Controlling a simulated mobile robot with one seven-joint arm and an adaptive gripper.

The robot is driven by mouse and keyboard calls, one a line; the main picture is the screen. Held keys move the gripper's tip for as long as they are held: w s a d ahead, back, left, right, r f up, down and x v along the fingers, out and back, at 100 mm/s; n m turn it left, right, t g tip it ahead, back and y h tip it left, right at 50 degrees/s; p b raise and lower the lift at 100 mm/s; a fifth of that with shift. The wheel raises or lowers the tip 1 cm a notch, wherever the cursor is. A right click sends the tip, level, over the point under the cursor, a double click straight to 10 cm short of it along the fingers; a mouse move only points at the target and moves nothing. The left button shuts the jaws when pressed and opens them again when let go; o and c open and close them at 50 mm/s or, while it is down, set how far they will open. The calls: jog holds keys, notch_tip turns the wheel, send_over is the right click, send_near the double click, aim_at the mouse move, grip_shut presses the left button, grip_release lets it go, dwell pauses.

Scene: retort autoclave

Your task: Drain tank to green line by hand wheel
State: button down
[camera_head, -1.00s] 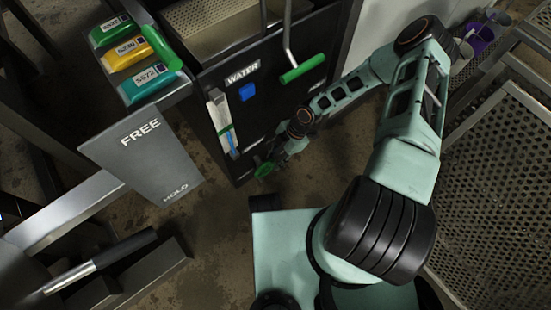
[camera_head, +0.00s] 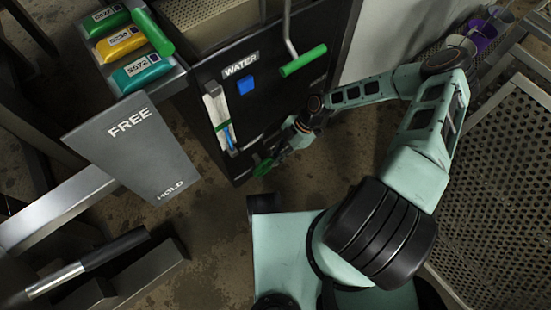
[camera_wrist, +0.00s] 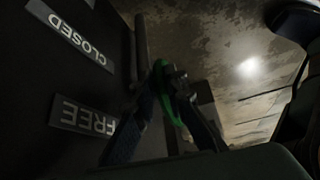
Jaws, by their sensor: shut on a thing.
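The green hand wheel (camera_head: 261,168) sits low on the front of the dark tank panel (camera_head: 268,120). My gripper (camera_head: 270,161) is at the wheel, shut on it. In the wrist view, the green rim (camera_wrist: 174,118) shows between my gripper's fingers (camera_wrist: 172,90), which hide part of it. The level gauge (camera_head: 213,103) is a pale, tilted strip on the panel's left side. A green line (camera_head: 221,127) crosses it, and a blue column (camera_head: 229,138) fills its lower part. The column's top looks close to the line; I cannot tell exactly how they compare.
A green-handled lever (camera_head: 303,60) and a blue button (camera_head: 246,86) are on the panel, near the WATER label (camera_head: 241,65). A grey FREE/HOLD plate (camera_head: 135,150) stands left. CLOSED (camera_wrist: 78,38) and FREE (camera_wrist: 88,116) labels show in the wrist view. Perforated metal (camera_head: 505,190) is at right.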

jog(key=shift+w+d+f+g+y, duration=0.1)
jog(key=shift+f+g+y, duration=0.2)
jog(key=shift+g+y, duration=0.15)
jog(key=c, duration=2)
grip_release()
jog(key=shift+o, duration=0.2)
jog(key=v, duration=1.2)
